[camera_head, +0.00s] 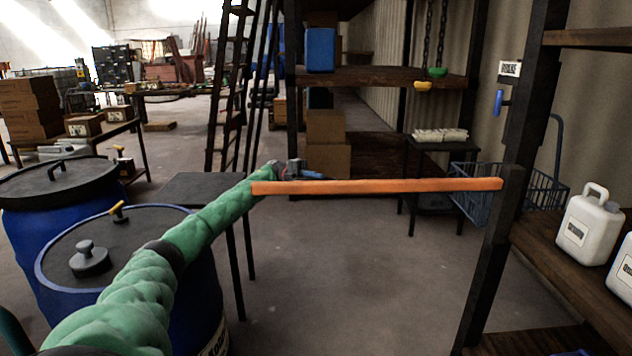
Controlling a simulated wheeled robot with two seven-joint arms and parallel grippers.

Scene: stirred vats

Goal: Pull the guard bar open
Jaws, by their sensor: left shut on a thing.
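The guard bar (400,186) is a long orange bar lying nearly level across the middle of the view. Its right end meets a dark upright post (497,235); its left end hangs free in front of my green left arm. My left gripper (308,174) is at the bar's left part and is shut on it. The arm and the bar partly hide the fingers, so the exact contact is hard to see. My right gripper is out of view.
Two blue vats with black lids (135,240) stand at the left, under and beside my left arm. A small dark table (205,187) is behind the arm. Shelving with white jugs (588,228) is at the right. The floor (350,270) below the bar is clear.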

